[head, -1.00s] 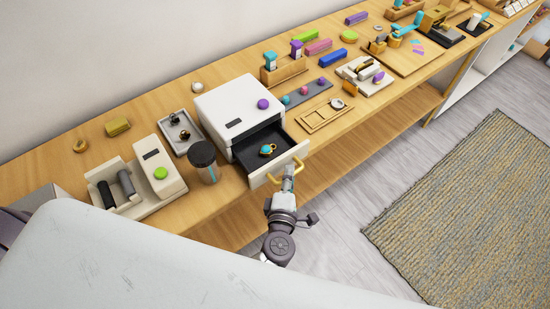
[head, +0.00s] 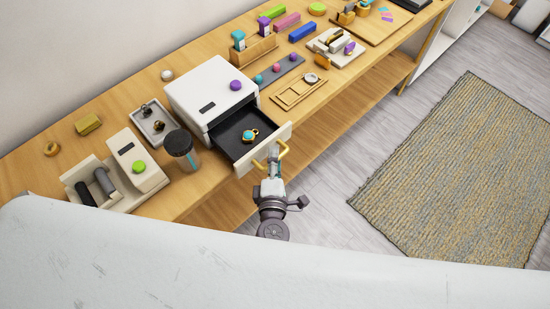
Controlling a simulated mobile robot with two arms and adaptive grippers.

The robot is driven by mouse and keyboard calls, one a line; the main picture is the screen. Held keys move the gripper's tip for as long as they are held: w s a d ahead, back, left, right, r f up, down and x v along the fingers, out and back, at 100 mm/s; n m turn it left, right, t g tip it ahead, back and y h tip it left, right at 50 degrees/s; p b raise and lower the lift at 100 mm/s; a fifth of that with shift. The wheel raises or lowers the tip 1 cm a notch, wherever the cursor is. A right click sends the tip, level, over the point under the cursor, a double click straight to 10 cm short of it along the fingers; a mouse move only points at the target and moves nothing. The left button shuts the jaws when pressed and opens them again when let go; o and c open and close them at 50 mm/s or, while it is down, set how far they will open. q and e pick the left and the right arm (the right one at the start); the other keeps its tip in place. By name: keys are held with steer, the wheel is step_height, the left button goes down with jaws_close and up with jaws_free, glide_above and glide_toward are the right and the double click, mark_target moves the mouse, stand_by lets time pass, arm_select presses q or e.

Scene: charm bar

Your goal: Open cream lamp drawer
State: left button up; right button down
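The cream lamp box (head: 190,88) stands on the wooden counter with a purple knob (head: 235,86) on top. Its drawer (head: 232,134) is pulled out towards the front right. A ring with a turquoise stone (head: 249,134) lies on the drawer's dark floor. The drawer front carries a gold handle (head: 258,163). My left gripper (head: 272,157) is at the middle of this handle and looks shut on it; its fingertips are small and partly hidden. My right gripper is not in view.
A grey tray (head: 146,113) and a cream device with a green button (head: 127,150) are further left. A wooden frame tray (head: 300,92) lies to the right.

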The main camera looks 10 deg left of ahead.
arm_select(q)
steer(key=s+d+r, duration=0.1)
steer(key=s, duration=1)
steer(key=shift+s+d+r, duration=0.15)
steer(key=shift+s+r, duration=0.15)
steer(key=shift+s, duration=0.05)
steer(key=s+f+m+g+h+b, duration=0.1)
steer(key=s+f+m+g+h, duration=0.15)
steer(key=f+m, duration=0.75)
steer(key=s+f+m+g+h+b, duration=0.1)
steer(key=s+f+m+g+h, duration=0.3)
steer(key=f, duration=1.1)
steer(key=s+a+f+m+g+y, duration=0.4)
steer(key=s+a+f+m+g, duration=0.5)
steer(key=s+a+f, duration=0.8)
step_height(320, 180, down, 3)
steer(key=shift+s+a+r+y+b, duration=0.1)
steer(key=shift+s+a+y+b, duration=0.3)
steer(key=shift+a, duration=0.55)
steer(key=shift+w, duration=0.1)
